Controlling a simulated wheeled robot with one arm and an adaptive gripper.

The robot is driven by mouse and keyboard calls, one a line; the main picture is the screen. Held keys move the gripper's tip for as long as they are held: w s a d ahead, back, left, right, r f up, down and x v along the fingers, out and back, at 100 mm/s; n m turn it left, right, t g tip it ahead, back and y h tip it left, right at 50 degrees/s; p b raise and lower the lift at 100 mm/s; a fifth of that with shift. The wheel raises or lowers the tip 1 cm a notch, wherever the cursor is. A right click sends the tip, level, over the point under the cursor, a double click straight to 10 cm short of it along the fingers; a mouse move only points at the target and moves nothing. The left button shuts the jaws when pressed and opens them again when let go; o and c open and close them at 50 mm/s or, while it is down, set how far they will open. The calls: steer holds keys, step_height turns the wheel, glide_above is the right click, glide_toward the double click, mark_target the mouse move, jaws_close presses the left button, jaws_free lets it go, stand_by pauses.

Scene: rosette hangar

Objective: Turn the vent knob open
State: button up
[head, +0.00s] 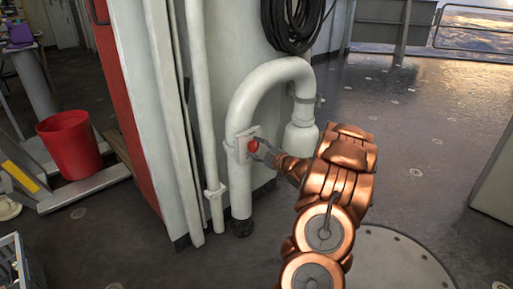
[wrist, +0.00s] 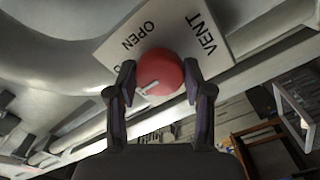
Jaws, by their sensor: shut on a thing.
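The red vent knob (wrist: 160,72) sits on a white plate (wrist: 128,28) lettered "OPEN" and "VENT" in the wrist view. A pale pointer line on the knob's face points to the lower left of that picture. Another letter on the plate is partly hidden behind my gripper's left finger. My gripper (wrist: 160,88) is shut on the knob, one finger on each side of it. In the head view the knob (head: 253,146) shows as a small red spot on the plate on the white pipe (head: 240,115), with my gripper (head: 262,150) at it from the right.
A black cable coil (head: 293,22) hangs on the wall above the pipe. A red bin (head: 70,143) stands at the left, and a red door edge (head: 120,90) is beside the wall. The deck (head: 410,125) to the right is mostly open.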

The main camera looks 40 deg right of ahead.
steer(key=shift+r+p, duration=0.1)
steer(key=shift+p, duration=0.3)
steer(key=m+p, duration=0.2)
steer(key=p, duration=0.1)
steer(key=shift+r+p, duration=0.2)
steer(key=shift+p, duration=0.15)
steer(key=m+p, duration=0.3)
steer(key=p, duration=0.2)
steer(key=shift+a, duration=0.1)
steer(key=m+p, duration=0.4)
steer(key=p, duration=0.1)
steer(key=m+p, duration=0.4)
steer(key=p, duration=0.1)
steer(key=shift+f, duration=0.2)
steer(key=shift+f+m+p, duration=0.1)
steer(key=shift+m+p, duration=1.05)
steer(key=shift+m, duration=1.05)
